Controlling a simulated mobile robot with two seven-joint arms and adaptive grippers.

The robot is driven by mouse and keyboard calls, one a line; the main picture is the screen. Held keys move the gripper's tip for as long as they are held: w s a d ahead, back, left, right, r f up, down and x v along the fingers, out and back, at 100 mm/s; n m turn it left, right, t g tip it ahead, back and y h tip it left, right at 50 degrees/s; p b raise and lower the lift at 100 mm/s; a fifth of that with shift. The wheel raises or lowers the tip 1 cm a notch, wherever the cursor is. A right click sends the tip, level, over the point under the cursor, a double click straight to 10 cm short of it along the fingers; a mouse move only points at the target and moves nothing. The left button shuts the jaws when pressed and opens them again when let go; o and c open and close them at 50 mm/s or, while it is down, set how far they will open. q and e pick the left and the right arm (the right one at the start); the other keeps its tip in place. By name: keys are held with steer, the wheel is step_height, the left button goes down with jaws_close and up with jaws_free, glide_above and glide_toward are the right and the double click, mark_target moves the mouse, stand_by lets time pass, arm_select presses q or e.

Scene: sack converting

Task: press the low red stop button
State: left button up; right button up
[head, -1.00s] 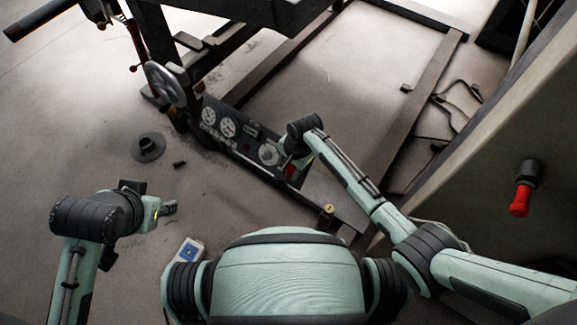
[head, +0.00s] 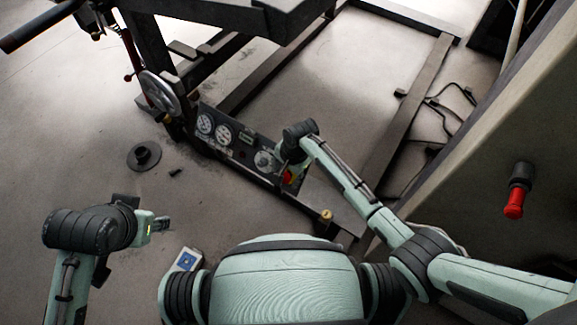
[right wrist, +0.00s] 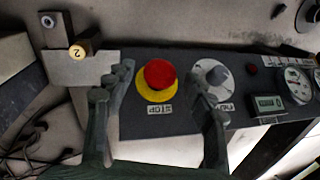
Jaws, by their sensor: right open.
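The low red stop button (right wrist: 159,74) sits on a yellow ring on the dark control panel (right wrist: 140,122), above a STOP label. In the head view the button (head: 288,177) shows at the panel's right end, partly hidden by my right gripper (head: 281,161). In the right wrist view my right gripper (right wrist: 164,82) is open, with one finger on each side of the button in the picture. I cannot tell whether it touches the panel. My left gripper (head: 160,224) is above the floor at the left, far from the panel; its jaws are too small to read.
A grey knob (right wrist: 212,75) and gauges (right wrist: 293,84) lie right of the button. A small yellow-topped post (right wrist: 84,48) stands left of it. Another red-ended fitting (head: 514,205) is on the wall panel at right. A round black base (head: 144,156) stands on the floor.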

step_height(320, 180, up, 11)
steer(key=s+d, duration=0.1)
steer(key=shift+s+d, duration=0.25)
steer(key=shift+d, duration=0.05)
arm_select(q)
steer(key=shift+s, duration=0.1)
stand_by(0.3)
